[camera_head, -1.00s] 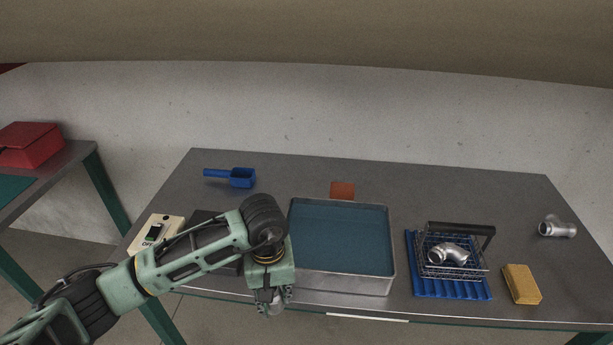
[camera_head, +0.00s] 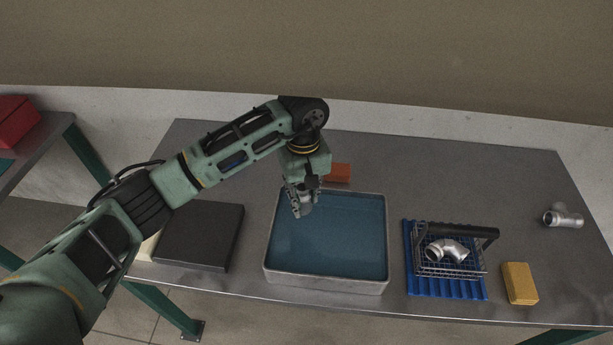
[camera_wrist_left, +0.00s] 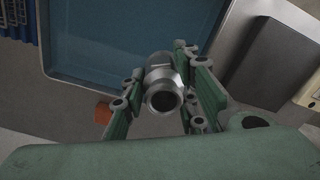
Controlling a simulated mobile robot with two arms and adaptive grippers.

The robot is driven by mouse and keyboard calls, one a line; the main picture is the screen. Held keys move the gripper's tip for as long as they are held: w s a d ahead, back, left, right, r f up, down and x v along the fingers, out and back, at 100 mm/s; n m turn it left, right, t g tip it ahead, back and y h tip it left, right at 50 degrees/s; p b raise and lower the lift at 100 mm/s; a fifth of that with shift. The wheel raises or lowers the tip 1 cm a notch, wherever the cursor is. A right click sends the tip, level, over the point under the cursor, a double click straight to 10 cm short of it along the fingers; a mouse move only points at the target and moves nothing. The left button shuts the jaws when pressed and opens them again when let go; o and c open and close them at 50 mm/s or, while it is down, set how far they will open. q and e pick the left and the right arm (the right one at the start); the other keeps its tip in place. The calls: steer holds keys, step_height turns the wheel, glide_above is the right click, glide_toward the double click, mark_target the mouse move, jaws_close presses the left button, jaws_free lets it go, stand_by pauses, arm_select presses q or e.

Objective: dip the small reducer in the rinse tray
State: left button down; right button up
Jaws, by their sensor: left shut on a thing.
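My left gripper (camera_head: 299,203) is above the far left part of the rinse tray (camera_head: 384,270), a grey metal tray holding blue liquid. It is shut on the small reducer (camera_wrist_left: 163,90), a silvery metal pipe piece with a round open end facing the left wrist camera. In the head view the reducer is mostly hidden by the fingers. I cannot tell exactly how high it is over the liquid. The tray also shows in the left wrist view (camera_wrist_left: 160,88). My right gripper is not in view.
Right of the tray, a wire basket (camera_head: 478,262) with a metal elbow (camera_head: 446,250) stands on a blue ribbed mat (camera_head: 409,285). A yellow sponge (camera_head: 519,283) and a pipe tee (camera_head: 563,216) lie further right. A dark flat block (camera_head: 200,235) is left; an orange-brown block (camera_head: 339,172) is behind.

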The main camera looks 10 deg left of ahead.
mark_target(304, 211)
arm_select(q)
steer(key=shift+s+f+b, duration=0.4)
steer(key=shift+s+f, duration=0.1)
steer(key=shift+s, duration=0.2)
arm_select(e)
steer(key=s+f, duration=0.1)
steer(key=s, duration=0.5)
arm_select(q)
steer(key=f, duration=0.1)
steer(key=f+b, duration=0.1)
steer(key=f, duration=0.1)
steer(key=shift+w+f, duration=0.2)
steer(key=shift+f, duration=0.05)
steer(key=shift+f+b, duration=0.3)
steer(key=shift+b, duration=0.05)
step_height(304, 211, down, 5)
steer(key=b, duration=0.4)
steer(key=shift+b, duration=0.35)
step_height(304, 211, down, 3)
steer(key=shift+r+b, duration=0.2)
steer(key=shift+b, duration=1.05)
steer(key=shift+f+b, duration=0.6)
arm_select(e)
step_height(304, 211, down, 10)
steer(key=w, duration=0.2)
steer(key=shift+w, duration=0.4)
